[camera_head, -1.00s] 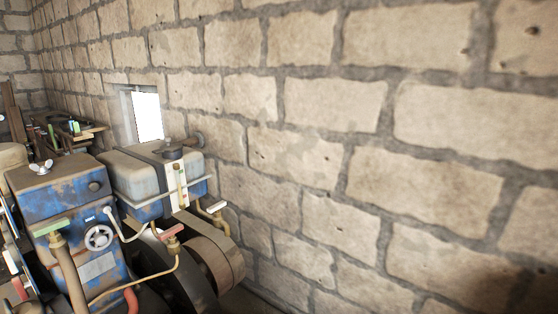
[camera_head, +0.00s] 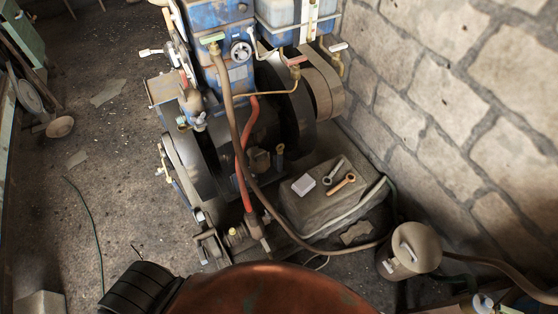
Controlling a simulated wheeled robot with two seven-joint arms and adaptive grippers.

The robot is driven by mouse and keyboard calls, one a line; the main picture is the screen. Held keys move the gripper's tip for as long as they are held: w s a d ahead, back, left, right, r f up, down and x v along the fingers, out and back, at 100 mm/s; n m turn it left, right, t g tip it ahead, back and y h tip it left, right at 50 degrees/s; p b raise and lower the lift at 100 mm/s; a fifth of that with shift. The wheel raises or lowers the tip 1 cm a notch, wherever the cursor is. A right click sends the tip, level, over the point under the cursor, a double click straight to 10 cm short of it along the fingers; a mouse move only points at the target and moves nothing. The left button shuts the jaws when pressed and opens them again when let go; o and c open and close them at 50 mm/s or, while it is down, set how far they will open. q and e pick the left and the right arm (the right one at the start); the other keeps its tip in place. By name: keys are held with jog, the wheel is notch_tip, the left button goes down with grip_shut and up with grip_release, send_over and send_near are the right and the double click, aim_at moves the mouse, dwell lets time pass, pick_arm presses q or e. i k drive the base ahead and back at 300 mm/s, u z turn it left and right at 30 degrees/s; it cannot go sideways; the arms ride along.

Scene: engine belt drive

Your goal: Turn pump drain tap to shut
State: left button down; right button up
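I see several small taps, and cannot tell which one is the pump drain tap. A green-handled tap (camera_head: 212,38) is on the front of the blue engine (camera_head: 231,80). A red-handled tap (camera_head: 297,61) sits on a thin brass pipe to its right. A tap with a pale handle (camera_head: 338,47) is beside the tank at the upper right. A brass fitting (camera_head: 238,234) is low at the front, near the lower end of a red hose. A pale handle-like part (camera_head: 483,302) shows at the bottom right. Neither of my grippers is in view.
A large rusty-red rounded body (camera_head: 270,291) fills the bottom middle. The floor (camera_head: 90,150) on the left is mostly clear.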

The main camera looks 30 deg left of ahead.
aim_at(266, 246)
jog(key=u, duration=0.35)
jog(key=k, duration=1.05)
jog(key=u, duration=0.45)
